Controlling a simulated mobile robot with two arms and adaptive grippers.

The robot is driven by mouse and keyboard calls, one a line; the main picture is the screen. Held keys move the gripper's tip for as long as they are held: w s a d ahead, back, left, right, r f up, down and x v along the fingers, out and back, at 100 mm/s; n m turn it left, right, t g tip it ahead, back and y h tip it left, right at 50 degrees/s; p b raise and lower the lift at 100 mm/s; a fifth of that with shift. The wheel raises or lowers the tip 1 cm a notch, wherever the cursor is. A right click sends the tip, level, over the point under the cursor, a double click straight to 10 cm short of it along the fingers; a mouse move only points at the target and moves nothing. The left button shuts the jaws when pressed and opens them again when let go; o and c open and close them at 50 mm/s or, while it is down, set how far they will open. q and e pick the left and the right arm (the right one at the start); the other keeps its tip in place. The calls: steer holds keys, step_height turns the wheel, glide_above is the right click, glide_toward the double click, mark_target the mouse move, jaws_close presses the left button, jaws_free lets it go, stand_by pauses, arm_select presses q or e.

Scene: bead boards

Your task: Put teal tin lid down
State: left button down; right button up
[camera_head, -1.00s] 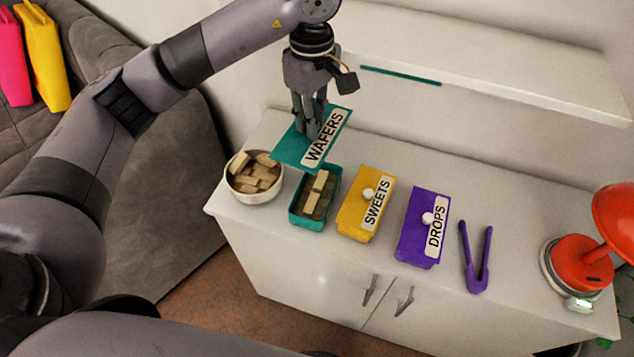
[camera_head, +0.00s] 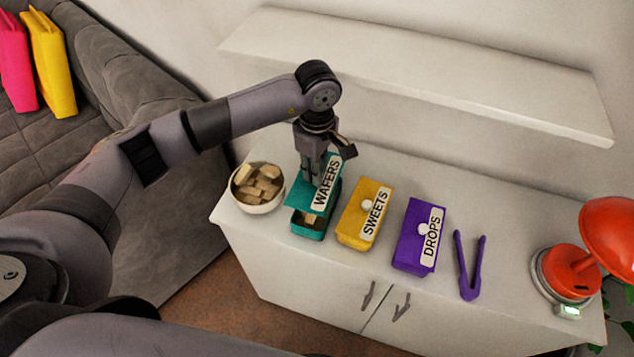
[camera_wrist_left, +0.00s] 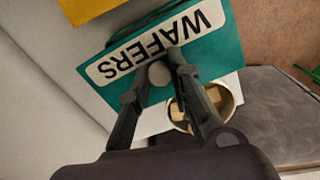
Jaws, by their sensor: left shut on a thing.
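My left gripper (camera_head: 316,183) is shut on the knob of the teal tin lid (camera_head: 303,198), which bears a WAFERS label. The lid also shows in the left wrist view (camera_wrist_left: 220,50), with the pale knob between the fingers (camera_wrist_left: 158,75). The lid is over the teal tin (camera_head: 311,230) and covers its back part. Wafers show at the tin's open front. The lid looks tilted and off the tin's front rim; whether it touches the tin at the back I cannot tell. My right gripper is not in view.
A white bowl of wooden-looking pieces (camera_head: 262,208) stands just left of the tin. The yellow SWEETS tin (camera_head: 351,228) is close on its right, then the purple DROPS tin (camera_head: 408,250), purple tongs (camera_head: 466,285) and a red lamp (camera_head: 570,268). A white shelf (camera_head: 430,75) is behind.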

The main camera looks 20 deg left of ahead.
mark_target(317, 190)
arm_select(q)
step_height(317, 190, down, 4)
steer(key=shift+r+p, duration=0.15)
steer(key=shift+p, duration=0.25)
step_height(317, 190, down, 3)
steer(key=shift+f+p, duration=0.1)
steer(key=shift+p, duration=0.4)
steer(key=shift+f, duration=0.45)
steer(key=shift+f+b, duration=0.25)
steer(key=shift+b, duration=0.05)
steer(key=c, duration=1.5)
jaws_free()
steer(key=shift+o, duration=0.2)
steer(key=shift+r, duration=0.1)
